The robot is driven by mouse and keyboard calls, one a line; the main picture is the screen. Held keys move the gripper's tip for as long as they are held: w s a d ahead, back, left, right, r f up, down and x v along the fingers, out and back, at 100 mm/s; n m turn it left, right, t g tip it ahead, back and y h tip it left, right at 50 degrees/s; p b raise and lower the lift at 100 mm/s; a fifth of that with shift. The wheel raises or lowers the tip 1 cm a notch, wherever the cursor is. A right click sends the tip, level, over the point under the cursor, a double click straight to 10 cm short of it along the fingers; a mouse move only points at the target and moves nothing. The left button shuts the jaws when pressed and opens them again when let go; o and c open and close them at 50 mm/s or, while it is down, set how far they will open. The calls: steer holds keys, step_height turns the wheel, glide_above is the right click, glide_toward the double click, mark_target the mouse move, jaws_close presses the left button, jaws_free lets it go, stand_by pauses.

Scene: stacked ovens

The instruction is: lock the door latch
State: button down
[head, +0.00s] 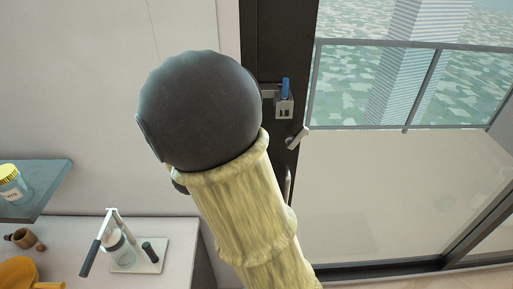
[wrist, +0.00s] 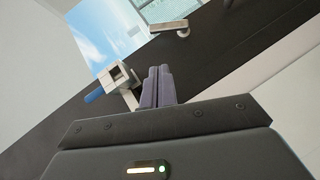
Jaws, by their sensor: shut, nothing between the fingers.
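The door latch (head: 285,107) is a small light grey block with a blue lever (head: 285,88) on the dark door frame (head: 267,40). In the head view the blue lever points up. In the wrist view the latch (wrist: 118,78) is just left of my gripper's fingertips, with its blue lever (wrist: 95,95) pointing left. My gripper (wrist: 158,72) is shut and empty, its two fingers together. Its tips are close beside the latch; I cannot tell whether they touch it. In the head view my dark round arm joint hides my gripper.
A light grey door handle (head: 297,138) sits below the latch; it also shows in the wrist view (wrist: 170,27). A glass panel with a grey railing (head: 410,43) is at right. At left are a shelf (head: 40,185) with a jar and a counter (head: 185,240) with a lever device.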

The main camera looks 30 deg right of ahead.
steer(key=shift+a, duration=0.2)
steer(key=w+a+f+t+y+b, duration=0.4)
steer(key=w+a+f+y, duration=0.1)
steer(key=a+f+y, duration=0.6)
steer(key=s+a+f+g+y+b, duration=0.1)
steer(key=s+f+g, duration=0.2)
steer(key=s, duration=0.3)
steer(key=s+a+f+g+y+b, duration=0.1)
steer(key=s+f+g+y+b, duration=0.1)
steer(key=s, duration=0.5)
steer(key=shift+a+f+g, duration=0.4)
steer(key=shift+f+g, duration=0.1)
steer(key=shift+f, duration=0.3)
